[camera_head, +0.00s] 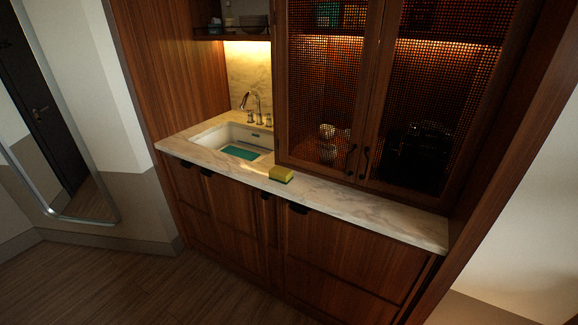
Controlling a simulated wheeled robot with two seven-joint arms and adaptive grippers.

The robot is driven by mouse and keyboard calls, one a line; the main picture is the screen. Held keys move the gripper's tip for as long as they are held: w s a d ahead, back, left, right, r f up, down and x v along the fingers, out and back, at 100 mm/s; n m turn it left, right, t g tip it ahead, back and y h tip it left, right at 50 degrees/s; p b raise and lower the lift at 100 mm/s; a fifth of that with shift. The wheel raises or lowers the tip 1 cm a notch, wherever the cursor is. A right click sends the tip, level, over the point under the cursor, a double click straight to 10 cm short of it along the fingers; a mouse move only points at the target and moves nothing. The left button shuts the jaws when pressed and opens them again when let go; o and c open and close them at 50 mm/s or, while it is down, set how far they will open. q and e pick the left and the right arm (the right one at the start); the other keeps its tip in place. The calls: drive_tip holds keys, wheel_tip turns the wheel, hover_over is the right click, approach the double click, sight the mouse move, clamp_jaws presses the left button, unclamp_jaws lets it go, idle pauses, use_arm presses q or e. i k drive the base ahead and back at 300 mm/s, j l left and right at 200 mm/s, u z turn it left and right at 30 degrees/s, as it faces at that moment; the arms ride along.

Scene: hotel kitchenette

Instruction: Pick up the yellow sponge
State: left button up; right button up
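The yellow sponge (281,174) lies on the marble counter (345,198), to the right of the sink and in front of the mesh cabinet doors. It looks like a small block with a yellow top and a darker, greenish lower part. Nothing touches it from above. Neither of my grippers shows in the head view.
The sink (213,138) with a teal patch inside and a faucet (257,108) is left of the sponge. Mesh cabinet doors (345,75) rise behind the counter. Dark handles (297,208) stick out below its front edge. The wooden floor (130,285) at the left front is clear.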

sight(283, 175)
drive_tip(key=i+l, duration=0.15)
drive_tip(key=i, duration=0.25)
drive_tip(key=i+l, duration=0.15)
drive_tip(key=i, duration=0.25)
